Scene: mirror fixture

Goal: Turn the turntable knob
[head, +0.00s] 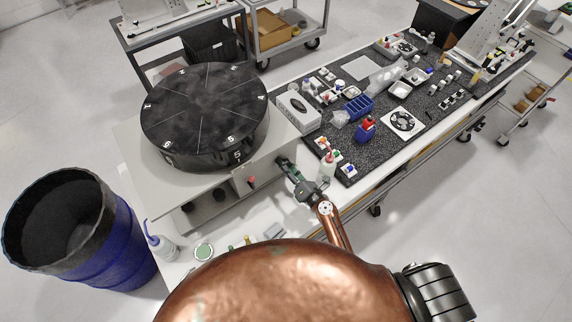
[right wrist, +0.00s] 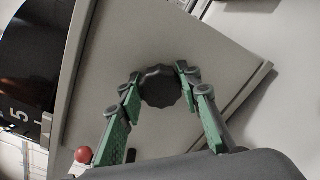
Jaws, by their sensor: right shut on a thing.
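The black turntable (head: 200,105), marked with white numbers, sits on a pale grey box (head: 225,183). In the right wrist view a dark, scalloped knob (right wrist: 160,87) sticks out from the grey panel (right wrist: 165,40) of this box. My right gripper (head: 284,165) is at the box's right side in the head view. In the right wrist view its green fingers (right wrist: 160,76) are shut on the knob, one on each side. In the head view the gripper hides the knob. My left gripper is not in view.
A red ball-ended button (right wrist: 84,155) is on the panel near the fingers. A speckled dark mat (head: 355,165) with many small items lies beyond. A blue barrel (head: 90,235) stands left.

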